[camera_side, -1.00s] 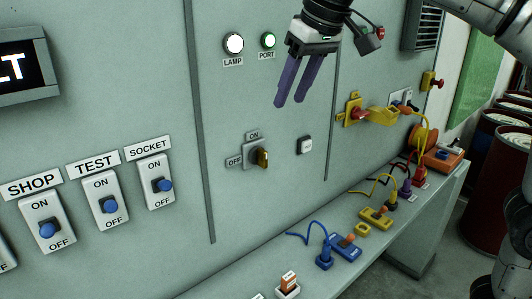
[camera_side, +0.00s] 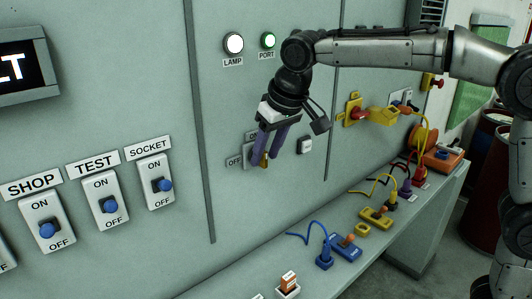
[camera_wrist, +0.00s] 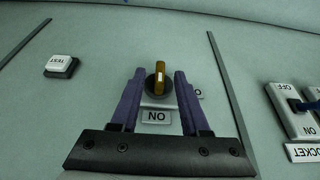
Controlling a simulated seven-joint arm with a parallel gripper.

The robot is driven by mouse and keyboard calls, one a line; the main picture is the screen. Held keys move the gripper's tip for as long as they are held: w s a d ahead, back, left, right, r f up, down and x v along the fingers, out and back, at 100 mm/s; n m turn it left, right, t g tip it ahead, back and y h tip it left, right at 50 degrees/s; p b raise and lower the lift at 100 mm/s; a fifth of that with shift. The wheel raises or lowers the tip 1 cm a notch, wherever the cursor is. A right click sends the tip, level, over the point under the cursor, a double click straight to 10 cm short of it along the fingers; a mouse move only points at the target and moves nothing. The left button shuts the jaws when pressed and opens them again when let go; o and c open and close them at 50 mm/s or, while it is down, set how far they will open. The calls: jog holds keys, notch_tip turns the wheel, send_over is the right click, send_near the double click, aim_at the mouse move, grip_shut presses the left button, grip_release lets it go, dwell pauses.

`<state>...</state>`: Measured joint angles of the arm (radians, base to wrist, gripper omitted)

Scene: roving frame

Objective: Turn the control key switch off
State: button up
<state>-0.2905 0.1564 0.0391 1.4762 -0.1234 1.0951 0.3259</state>
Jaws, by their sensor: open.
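The control key switch has a yellow key knob (camera_wrist: 160,76) on a round dark base. In the wrist view the knob stands upright, in line with the ON label (camera_wrist: 157,116), which reads upside down. The OFF label (camera_side: 234,161) is at the switch's left in the side view and mostly hidden by a finger in the wrist view. My gripper (camera_wrist: 160,74) is open, its purple fingers on either side of the knob with gaps showing. In the side view my gripper (camera_side: 265,161) covers most of the switch. I cannot tell whether the fingertips reach knob depth.
A small TEST button (camera_wrist: 61,66) sits beside the switch, clear of the fingers. The LAMP light (camera_side: 233,43) and green PORT light (camera_side: 268,40) are lit above. The SOCKET switch (camera_side: 160,184) is to the left. A ledge (camera_side: 240,283) with plugs and cables runs below.

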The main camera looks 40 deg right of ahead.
jog(key=shift+w+f, duration=0.15)
jog(key=shift+f, duration=0.15)
grip_shut()
jog(key=shift+a, duration=0.1)
dwell(0.4)
jog(key=shift+a+f+n+t+h, duration=0.35)
jog(key=shift+n+h, duration=0.4)
jog(key=shift+h, duration=2)
jog(key=shift+a+f+n+t+h, duration=0.2)
jog(key=shift+n+t+h, duration=0.4)
jog(key=shift+h, duration=2.2)
jog(key=shift+a+f+n+t+h, duration=0.25)
jog(key=shift+n+h, duration=0.6)
jog(key=shift+h, duration=1.9)
